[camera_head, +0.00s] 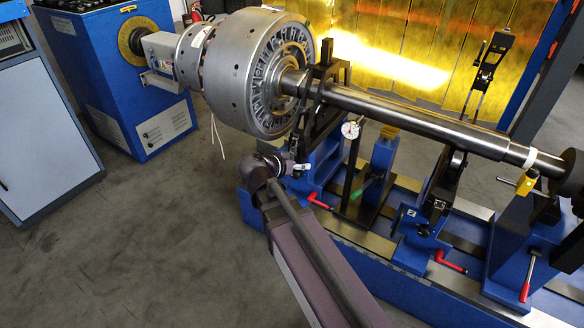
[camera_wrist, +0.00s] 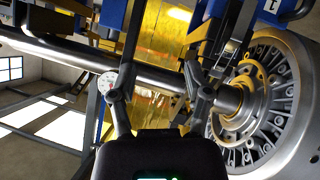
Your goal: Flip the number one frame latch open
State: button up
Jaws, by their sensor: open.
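The number one frame (camera_head: 318,98) is black and stands around the shaft beside the rotor. Its upper part reaches over the shaft, so it looks closed; I cannot pick out its latch clearly. In the wrist view, which is turned over, the frame (camera_wrist: 236,42) rises behind my right finger, and a white plate marked 1 (camera_wrist: 271,5) shows at the top. In the head view my gripper (camera_head: 300,168) is low beside the blue stand, apart from the frame top.
The steel shaft (camera_head: 420,122) runs right from the silver rotor (camera_head: 250,72). A dial gauge (camera_head: 351,130) stands beside the number one frame. A second frame has its black arm (camera_head: 490,62) raised. Red handles (camera_head: 318,202) stick out along the blue bed. The floor at left is clear.

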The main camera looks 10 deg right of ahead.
aim_at(291, 157)
jog(key=w+a+f+m+t+h+b, duration=0.1)
jog(key=w+a+f+t+b, duration=0.1)
jog(key=b, duration=0.6)
jog(key=w+a+f+t+h+b, duration=0.1)
jog(key=w+a+f+t+b, duration=0.1)
jog(key=a+f+t+b, duration=0.2)
notch_tip(291, 157, down, 2)
jog(key=a+b, duration=0.2)
jog(key=b, duration=0.2)
jog(key=shift+w+a+f+m, duration=0.25)
jog(key=shift+w+a+m, duration=0.1)
jog(key=shift+m, duration=0.05)
jog(key=shift+w+d, duration=0.15)
jog(key=shift+r+x, duration=0.15)
jog(key=shift+x, duration=3.2)
jog(key=shift+r+x, duration=0.1)
jog(key=shift+x, duration=3.25)
grip_shut()
